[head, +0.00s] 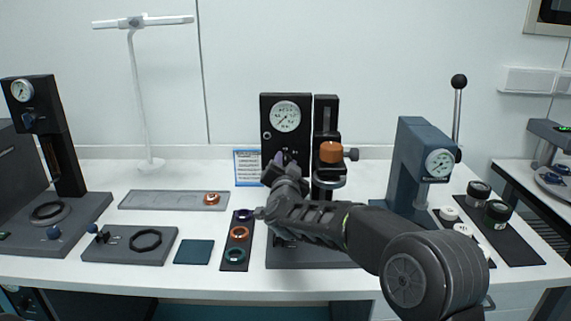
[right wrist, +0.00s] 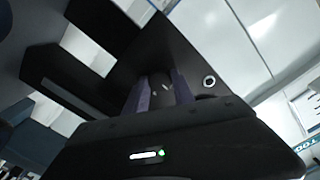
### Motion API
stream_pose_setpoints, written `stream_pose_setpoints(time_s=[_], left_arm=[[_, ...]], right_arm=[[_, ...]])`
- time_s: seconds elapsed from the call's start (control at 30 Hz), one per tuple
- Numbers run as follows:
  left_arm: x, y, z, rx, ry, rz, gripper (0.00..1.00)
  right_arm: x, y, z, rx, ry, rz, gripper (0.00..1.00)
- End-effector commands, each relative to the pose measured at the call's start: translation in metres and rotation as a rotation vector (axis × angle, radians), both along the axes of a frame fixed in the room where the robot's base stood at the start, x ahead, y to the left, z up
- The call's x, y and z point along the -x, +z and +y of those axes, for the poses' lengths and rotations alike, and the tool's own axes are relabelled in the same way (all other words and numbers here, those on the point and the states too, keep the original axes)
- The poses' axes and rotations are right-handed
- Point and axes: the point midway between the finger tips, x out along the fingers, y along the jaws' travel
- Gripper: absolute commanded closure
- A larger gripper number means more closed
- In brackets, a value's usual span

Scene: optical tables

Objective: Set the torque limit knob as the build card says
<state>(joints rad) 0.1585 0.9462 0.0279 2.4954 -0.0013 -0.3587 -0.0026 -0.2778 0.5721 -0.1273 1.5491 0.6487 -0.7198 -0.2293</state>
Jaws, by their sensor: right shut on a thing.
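The torque limit knob shows as a small dark knob (right wrist: 161,87) between the purple fingers of my right gripper (right wrist: 159,92) in the right wrist view. The fingers are shut on it. In the head view my right gripper (head: 284,160) reaches the front of a black panel (head: 270,115) with a round white dial (head: 286,116), and its hand hides the knob. The build card (head: 247,167) is a blue and white sheet left of the panel; its text is too small to read. My left gripper is in neither view.
A black post with an orange part (head: 330,152) stands right of the panel. A blue press (head: 410,165) with a gauge stands farther right. A dark strip with several rings (head: 237,217) lies left of my arm. A grey tray (head: 175,200) is behind it.

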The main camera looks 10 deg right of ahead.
Motion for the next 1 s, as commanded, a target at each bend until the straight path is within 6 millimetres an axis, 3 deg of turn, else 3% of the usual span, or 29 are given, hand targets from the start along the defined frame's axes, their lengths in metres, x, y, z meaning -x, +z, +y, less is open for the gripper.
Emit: stream_pose_setpoints(time_s=[0.47,1.0], left_arm=[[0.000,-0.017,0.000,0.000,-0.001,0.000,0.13],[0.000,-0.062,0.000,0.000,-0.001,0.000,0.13]], right_arm=[[0.000,-0.003,0.000,-0.121,0.000,-0.031,1.00],[0.000,-0.005,-0.001,-0.566,-0.001,-0.145,1.00]])
